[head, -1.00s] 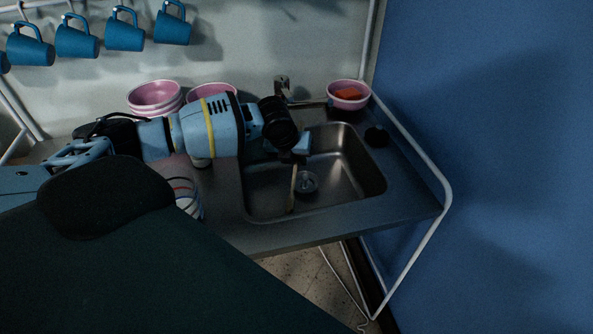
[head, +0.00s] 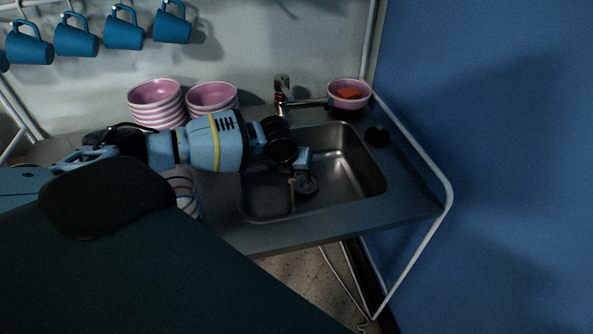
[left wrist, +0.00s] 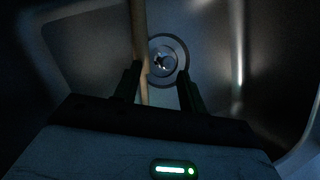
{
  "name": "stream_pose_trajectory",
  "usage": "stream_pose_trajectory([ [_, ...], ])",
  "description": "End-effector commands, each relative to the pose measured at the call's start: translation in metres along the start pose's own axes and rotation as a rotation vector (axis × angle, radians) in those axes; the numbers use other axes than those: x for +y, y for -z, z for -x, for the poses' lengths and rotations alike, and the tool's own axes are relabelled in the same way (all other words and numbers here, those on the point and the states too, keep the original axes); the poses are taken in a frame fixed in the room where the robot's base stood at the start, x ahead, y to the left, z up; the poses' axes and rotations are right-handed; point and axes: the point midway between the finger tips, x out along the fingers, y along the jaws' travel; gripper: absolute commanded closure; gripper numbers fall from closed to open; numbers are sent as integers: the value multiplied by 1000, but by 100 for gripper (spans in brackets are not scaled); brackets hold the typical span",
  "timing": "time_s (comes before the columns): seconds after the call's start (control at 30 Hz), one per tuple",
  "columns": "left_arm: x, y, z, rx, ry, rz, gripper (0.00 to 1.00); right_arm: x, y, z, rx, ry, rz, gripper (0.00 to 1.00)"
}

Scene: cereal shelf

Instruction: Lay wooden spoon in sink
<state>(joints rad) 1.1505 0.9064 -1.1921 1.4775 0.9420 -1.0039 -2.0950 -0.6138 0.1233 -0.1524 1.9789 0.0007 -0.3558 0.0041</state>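The wooden spoon (head: 292,196) shows as a thin tan stick inside the metal sink (head: 350,172), left of the drain. Its upper part is hidden behind my left gripper in the head view. My left gripper (head: 301,168) is low over the sink, pointing down into it. In the left wrist view its two fingers (left wrist: 159,85) stand apart, and the spoon (left wrist: 139,40) runs along the inner side of the left finger. I cannot tell whether they touch. My right gripper is not in view.
A faucet (head: 281,94) stands behind the sink. Pink bowls (head: 213,97) are stacked on the counter at the back left, and another bowl (head: 348,101) with something orange sits at the back right. Blue mugs (head: 125,32) hang above. The drain (left wrist: 166,60) lies below the fingers.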

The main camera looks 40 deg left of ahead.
Motion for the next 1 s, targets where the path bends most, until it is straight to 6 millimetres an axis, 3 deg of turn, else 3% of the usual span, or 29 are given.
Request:
stream_pose_trajectory([
  [0.37, 0, -3, 9, -3, 1, 0, 59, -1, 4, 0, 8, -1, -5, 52],
  [0.8, -1, -3, 91, -5, 2, -1, 59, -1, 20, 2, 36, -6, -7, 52],
  [1.0, -1, -2, 116, -3, 1, -1, 59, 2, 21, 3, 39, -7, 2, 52],
])
